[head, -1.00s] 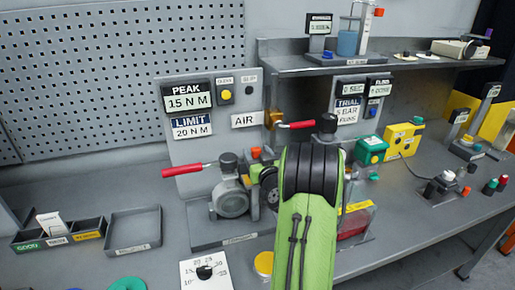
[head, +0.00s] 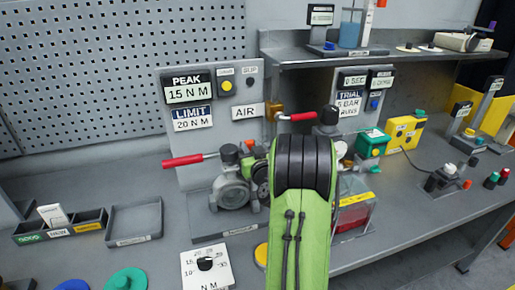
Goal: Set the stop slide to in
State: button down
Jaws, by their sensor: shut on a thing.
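The valve actuator rig stands on the bench with a grey round valve body (head: 232,190) and a long red-handled lever (head: 183,160) pointing left. A second, shorter red lever (head: 298,117) sticks out to the right above my arm. My green arm link with its black wrist joint covers the middle of the rig. My gripper is hidden behind that wrist, so its fingers and what they touch do not show. I cannot pick out the stop slide; it may be behind my arm.
A grey panel with PEAK (head: 190,87) and LIMIT (head: 193,120) displays stands behind the valve. A dial box marked N M (head: 207,270) sits in front. An empty tray (head: 134,222) and sorting bins (head: 60,227) lie left. A green box (head: 372,144) and yellow box (head: 405,130) stand right.

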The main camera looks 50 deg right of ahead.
jog(key=c, duration=0.8)
grip_release()
jog(key=shift+w, duration=0.1)
